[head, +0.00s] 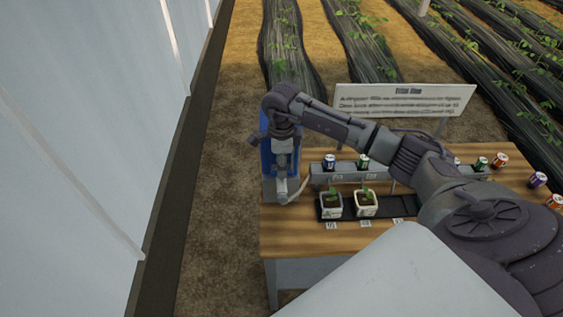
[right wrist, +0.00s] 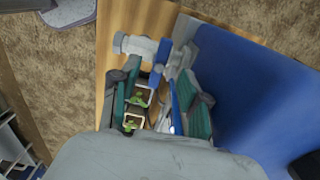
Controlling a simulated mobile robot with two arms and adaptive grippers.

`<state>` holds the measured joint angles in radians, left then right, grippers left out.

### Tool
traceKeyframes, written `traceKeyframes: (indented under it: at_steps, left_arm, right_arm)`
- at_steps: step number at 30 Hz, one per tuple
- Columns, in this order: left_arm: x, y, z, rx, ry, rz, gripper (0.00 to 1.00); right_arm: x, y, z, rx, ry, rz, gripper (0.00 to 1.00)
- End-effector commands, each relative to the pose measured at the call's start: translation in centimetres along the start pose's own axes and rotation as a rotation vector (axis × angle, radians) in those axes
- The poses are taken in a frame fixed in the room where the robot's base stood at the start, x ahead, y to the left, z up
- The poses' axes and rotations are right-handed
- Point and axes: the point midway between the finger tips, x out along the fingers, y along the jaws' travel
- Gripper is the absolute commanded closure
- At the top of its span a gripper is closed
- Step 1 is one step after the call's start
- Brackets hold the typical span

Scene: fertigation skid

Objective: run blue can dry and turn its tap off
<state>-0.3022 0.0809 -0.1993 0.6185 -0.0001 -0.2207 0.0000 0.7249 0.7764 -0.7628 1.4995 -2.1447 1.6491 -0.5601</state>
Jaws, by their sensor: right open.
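A small can with a blue-purple label (head: 329,161) stands upright on the grey rail at the back of the table. My right gripper (head: 283,186) points down at the table's left end, left of that can and apart from it. In the right wrist view its fingers (right wrist: 160,85) are open, with teal pads either side of a gap. A narrow blue piece (right wrist: 162,52) and a pale pipe-like fitting (right wrist: 132,44) show near the fingertips. I cannot tell whether this blue piece is the tap's handle or whether the fingers touch it. My left gripper is out of view.
A tall blue body (head: 267,158) stands right behind my right gripper and fills the right side of the wrist view. Two potted seedlings (head: 331,206) (head: 366,205) sit in a black tray. A green can (head: 362,160) and other cans stand along the table. A sign (head: 404,101) stands behind.

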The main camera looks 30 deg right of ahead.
Motion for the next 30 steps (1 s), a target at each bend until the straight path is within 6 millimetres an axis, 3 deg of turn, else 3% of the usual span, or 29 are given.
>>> traceKeyframes:
  at_steps: [7,21,30]
  left_arm:
    - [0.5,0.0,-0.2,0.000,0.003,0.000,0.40]
    - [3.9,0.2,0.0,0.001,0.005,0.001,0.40]
    - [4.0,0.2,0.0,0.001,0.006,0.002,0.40]
  right_arm:
    - [0.5,0.0,0.0,-0.001,0.001,0.000,0.54]
    - [4.2,0.1,0.0,-0.001,0.000,0.000,0.54]
    - [4.4,0.1,0.0,-0.001,0.000,0.000,0.54]
